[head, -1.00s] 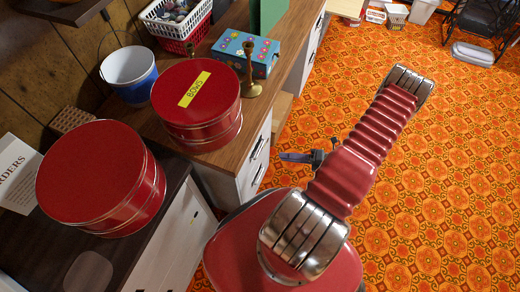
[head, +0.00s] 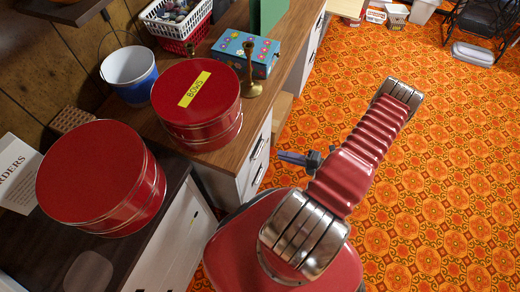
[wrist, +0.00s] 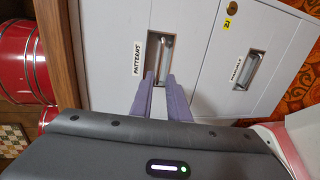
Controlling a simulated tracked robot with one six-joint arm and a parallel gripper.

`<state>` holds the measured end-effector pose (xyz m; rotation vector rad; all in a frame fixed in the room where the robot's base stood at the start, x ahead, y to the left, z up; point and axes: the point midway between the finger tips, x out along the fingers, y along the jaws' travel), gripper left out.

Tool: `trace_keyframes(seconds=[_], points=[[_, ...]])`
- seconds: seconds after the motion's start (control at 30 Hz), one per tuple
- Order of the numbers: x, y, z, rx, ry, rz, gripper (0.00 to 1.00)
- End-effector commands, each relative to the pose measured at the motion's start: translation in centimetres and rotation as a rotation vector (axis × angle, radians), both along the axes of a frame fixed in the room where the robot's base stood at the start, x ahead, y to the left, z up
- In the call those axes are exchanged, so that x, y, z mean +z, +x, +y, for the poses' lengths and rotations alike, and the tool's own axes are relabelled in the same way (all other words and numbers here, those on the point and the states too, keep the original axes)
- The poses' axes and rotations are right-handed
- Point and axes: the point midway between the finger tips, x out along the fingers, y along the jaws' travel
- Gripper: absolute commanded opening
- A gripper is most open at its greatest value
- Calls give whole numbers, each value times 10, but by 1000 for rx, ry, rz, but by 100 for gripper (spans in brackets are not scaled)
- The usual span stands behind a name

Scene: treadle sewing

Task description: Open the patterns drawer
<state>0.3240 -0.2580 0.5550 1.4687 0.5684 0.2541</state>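The patterns drawer (wrist: 120,50) is a pale front with a white PATTERNS label (wrist: 138,55) and a metal handle (wrist: 167,48) in a dark recess. It looks shut. My gripper (wrist: 158,77) is open, with its two purple-grey fingers apart at the lower end of that handle. I cannot tell whether they touch it. In the head view, my gripper (head: 280,156) is beside the white drawer cabinet (head: 226,188), whose handles show edge-on.
A second drawer (wrist: 225,85) with its own handle (wrist: 249,69) sits to the right in the wrist view. Red tins (head: 98,175) and (head: 195,98), a bucket (head: 130,78) and a floral box (head: 243,52) stand on the tops. The orange floor (head: 440,170) at right is mostly clear.

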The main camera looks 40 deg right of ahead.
Motion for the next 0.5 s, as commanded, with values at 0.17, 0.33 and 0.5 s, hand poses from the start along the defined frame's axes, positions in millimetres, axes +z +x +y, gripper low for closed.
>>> trace_keyframes(seconds=[0.17, 0.33, 0.5], points=[[-5, 19, 13, 4, 1, 0, 15], [-9, 36, 23, 4, 1, 0, 15], [-13, 53, 33, 4, 0, 1, 15]])
